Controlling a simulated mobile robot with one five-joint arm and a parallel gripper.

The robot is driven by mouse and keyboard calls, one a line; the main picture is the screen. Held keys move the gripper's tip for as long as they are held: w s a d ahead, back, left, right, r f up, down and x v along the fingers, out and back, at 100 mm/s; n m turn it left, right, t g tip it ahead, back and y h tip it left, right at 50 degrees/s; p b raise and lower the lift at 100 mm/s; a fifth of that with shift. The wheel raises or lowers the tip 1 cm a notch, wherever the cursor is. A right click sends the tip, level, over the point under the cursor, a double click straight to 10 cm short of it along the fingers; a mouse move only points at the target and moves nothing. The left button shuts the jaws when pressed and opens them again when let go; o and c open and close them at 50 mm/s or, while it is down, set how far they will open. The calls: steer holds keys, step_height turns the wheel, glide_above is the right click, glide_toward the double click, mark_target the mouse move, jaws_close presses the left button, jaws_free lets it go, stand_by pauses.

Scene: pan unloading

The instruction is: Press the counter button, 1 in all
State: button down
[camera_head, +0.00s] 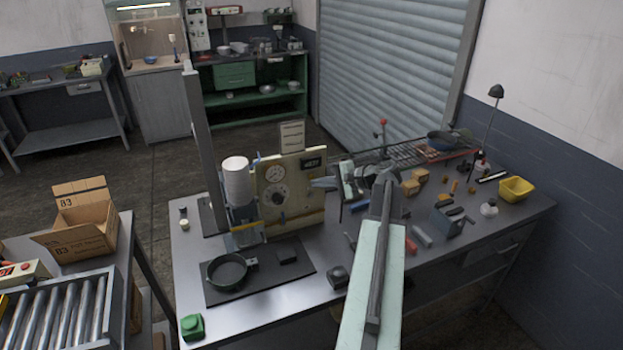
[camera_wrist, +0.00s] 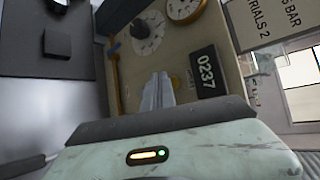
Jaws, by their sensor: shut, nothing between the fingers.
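A cream panel (camera_head: 290,190) stands upright at the back of the metal table, with round dials on its face. A black counter display (camera_head: 313,163) sits at its upper right; in the wrist view the display (camera_wrist: 203,72) shows white digits that look like 0237. My gripper (camera_head: 325,183) is at the right edge of the panel in the head view. In the wrist view my gripper (camera_wrist: 158,88) is shut and empty, its fingertips pointing at the panel face beside the display.
A black pan (camera_head: 227,272) lies on a dark mat (camera_head: 265,290) in front of the panel. A white cylinder stack (camera_head: 236,180) stands left of it. A wire rack (camera_head: 400,152), small blocks and a yellow bin (camera_head: 516,188) are at the right.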

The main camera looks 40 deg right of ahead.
steer(key=shift+w, duration=0.1)
stand_by(0.6)
steer(key=shift+w+d, duration=0.15)
steer(key=shift+w, duration=0.15)
steer(key=shift+w+d, duration=0.15)
steer(key=shift+w, duration=0.3)
stand_by(0.6)
steer(key=shift+s, duration=0.1)
steer(key=shift+s+a, duration=0.3)
steer(key=shift+s, duration=0.45)
steer(key=shift+s, duration=0.1)
steer(key=s, duration=0.1)
steer(key=s+a, duration=0.1)
steer(key=s, duration=0.1)
steer(key=s+a, duration=0.1)
steer(key=shift+s, duration=0.2)
stand_by(0.7)
